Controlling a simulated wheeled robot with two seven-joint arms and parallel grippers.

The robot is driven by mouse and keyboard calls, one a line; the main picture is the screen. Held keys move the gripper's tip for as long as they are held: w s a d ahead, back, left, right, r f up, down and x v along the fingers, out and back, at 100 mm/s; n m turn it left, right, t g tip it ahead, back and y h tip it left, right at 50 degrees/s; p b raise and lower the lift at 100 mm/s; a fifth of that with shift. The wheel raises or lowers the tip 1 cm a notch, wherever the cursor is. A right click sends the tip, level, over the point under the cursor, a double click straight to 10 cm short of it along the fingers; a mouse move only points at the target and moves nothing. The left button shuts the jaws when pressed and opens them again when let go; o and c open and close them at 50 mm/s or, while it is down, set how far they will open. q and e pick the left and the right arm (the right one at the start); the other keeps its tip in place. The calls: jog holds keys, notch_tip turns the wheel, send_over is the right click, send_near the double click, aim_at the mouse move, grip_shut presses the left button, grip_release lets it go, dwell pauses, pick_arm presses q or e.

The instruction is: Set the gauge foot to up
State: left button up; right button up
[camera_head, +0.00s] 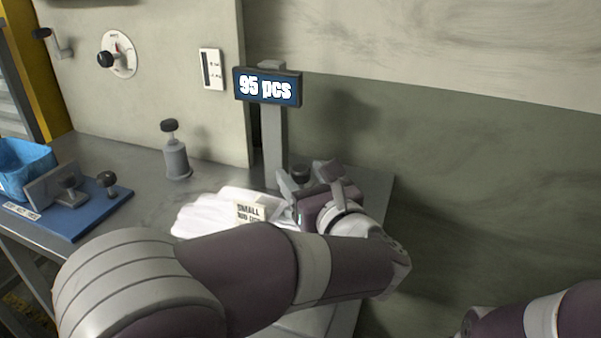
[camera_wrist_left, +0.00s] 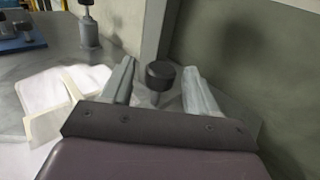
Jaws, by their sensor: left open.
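My left gripper (camera_head: 305,178) is open at the right end of the bench, near the foot of the display post. In the left wrist view its two fingers (camera_wrist_left: 157,75) stand on either side of a black round knob (camera_wrist_left: 160,74) on a short stem. The knob also shows in the head view (camera_head: 300,173), partly hidden by the gripper. A similar black knob on a grey post (camera_head: 176,150) stands upright farther left. No label shows which of these is the gauge foot. My right gripper is out of view.
White gloves (camera_head: 200,214) and a card reading "SMALL" (camera_head: 250,212) lie beside my left gripper. A display (camera_head: 267,87) reads "95 pcs". A blue fixture (camera_head: 72,222) and blue bin (camera_head: 24,160) are at left. A dial (camera_head: 118,54) is on the panel.

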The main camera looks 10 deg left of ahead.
pick_arm(q)
jog(key=shift+x, duration=0.85)
grip_shut()
notch_tip(320, 180, up, 9)
jog(key=shift+f+p, duration=0.15)
jog(key=shift+p, duration=0.25)
grip_release()
